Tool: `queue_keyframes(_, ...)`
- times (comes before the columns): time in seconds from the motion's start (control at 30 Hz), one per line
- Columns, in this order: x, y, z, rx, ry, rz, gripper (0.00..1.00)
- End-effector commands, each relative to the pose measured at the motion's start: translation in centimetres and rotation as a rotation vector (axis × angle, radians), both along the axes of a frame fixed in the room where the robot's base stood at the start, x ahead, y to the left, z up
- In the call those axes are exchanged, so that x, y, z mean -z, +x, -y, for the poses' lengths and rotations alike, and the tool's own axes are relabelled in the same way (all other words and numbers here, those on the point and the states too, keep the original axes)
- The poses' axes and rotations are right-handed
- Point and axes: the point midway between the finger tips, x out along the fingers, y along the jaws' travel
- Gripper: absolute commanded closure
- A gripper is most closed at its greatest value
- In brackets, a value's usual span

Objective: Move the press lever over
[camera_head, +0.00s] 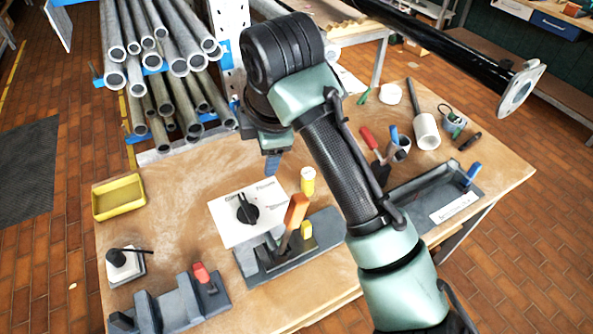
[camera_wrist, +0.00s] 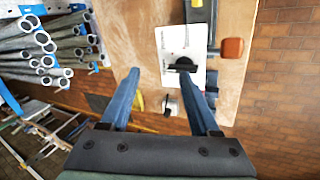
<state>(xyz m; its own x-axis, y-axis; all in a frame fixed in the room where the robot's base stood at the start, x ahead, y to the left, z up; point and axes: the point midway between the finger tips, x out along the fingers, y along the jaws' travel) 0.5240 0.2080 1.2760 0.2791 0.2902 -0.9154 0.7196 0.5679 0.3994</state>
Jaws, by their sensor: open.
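A lever with an orange handle (camera_head: 297,211) stands up, slightly tilted, from a grey base (camera_head: 284,263) near the table's front. Its orange end also shows in the wrist view (camera_wrist: 232,47). I cannot tell for certain that this is the press lever; a red-handled lever (camera_head: 201,273) stands on another grey base at the front left. My gripper (camera_wrist: 159,72) is open and empty, its blue fingers spread above the table, apart from the levers. In the head view only a blue finger (camera_head: 272,163) shows below my wrist; the rest is hidden.
A white panel with a black knob (camera_head: 247,209) sits left of the orange lever. Stacked pipes (camera_head: 165,40) are at the back left.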

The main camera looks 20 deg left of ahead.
Motion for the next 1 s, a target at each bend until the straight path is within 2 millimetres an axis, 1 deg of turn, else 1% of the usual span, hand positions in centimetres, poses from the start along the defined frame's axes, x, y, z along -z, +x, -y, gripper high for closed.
queue_keyframes(0.03,-2.1,-0.4,1.2,-0.038,-0.071,-0.042,0.38)
queue_keyframes(0.2,-2.9,-2.1,4.4,-0.155,-0.239,-0.168,0.38)
queue_keyframes(0.3,-3.2,-2.7,5.8,-0.195,-0.295,-0.217,0.38)
queue_keyframes(0.47,-3.0,-3.2,6.6,-0.226,-0.330,-0.254,0.38)
queue_keyframes(0.57,-2.1,-3.3,6.6,-0.230,-0.331,-0.258,0.38)
queue_keyframes(0.67,-0.8,-3.3,6.6,-0.229,-0.329,-0.259,0.38)
queue_keyframes(0.87,2.8,-3.4,6.5,-0.227,-0.328,-0.260,0.38)
queue_keyframes(0.9,3.7,-3.4,6.5,-0.228,-0.327,-0.258,0.38)
queue_keyframes(1.0,5.6,-3.4,6.5,-0.228,-0.328,-0.259,0.38)
